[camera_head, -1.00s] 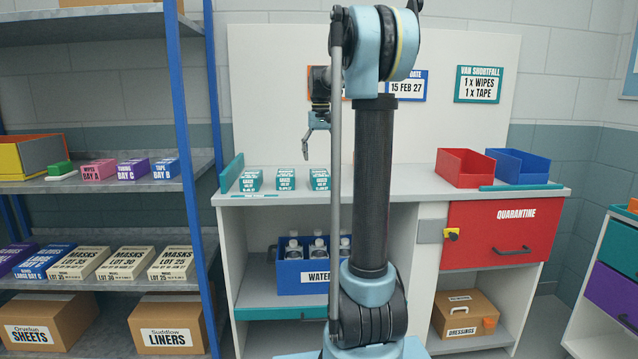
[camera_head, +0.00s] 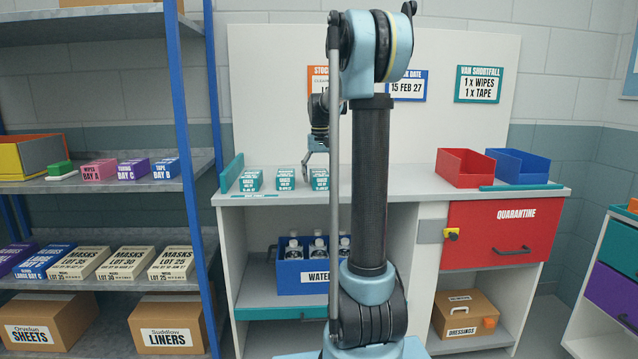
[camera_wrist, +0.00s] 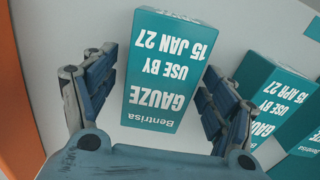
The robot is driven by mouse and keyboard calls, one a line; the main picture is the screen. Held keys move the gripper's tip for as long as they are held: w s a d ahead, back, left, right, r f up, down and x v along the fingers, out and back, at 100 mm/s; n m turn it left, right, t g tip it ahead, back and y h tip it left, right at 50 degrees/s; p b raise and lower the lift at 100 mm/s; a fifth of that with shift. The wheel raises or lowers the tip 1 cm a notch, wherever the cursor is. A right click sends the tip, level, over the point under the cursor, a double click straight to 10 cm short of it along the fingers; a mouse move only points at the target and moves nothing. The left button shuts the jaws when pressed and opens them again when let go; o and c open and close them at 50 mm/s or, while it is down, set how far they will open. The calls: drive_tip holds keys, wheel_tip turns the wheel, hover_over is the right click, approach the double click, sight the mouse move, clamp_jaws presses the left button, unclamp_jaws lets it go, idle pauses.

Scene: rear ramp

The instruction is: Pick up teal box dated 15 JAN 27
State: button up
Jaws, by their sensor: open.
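The teal gauze box dated 15 JAN 27 (camera_wrist: 165,75) stands between my gripper's fingers in the wrist view, its label upside down. My gripper (camera_wrist: 157,72) is open, with one finger on each side of the box and gaps showing. In the head view my gripper (camera_head: 311,160) points down just above the right end of a row of three teal boxes. The rightmost box (camera_head: 318,182) appears to be the one below it; its date is too small to read there. A neighbouring teal box dated 15 APR 27 (camera_wrist: 285,98) stands close on the right in the wrist view.
The other teal boxes, middle (camera_head: 285,181) and left (camera_head: 250,182), stand on the white counter (camera_head: 400,185). A red bin (camera_head: 465,172) and a blue bin (camera_head: 520,170) are farther right. A back panel (camera_head: 270,90) rises behind.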

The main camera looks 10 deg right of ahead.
drive_tip(key=shift+c, duration=0.6)
drive_tip(key=c, duration=1.1)
drive_tip(key=shift+c, duration=0.2)
drive_tip(key=shift+r, duration=0.15)
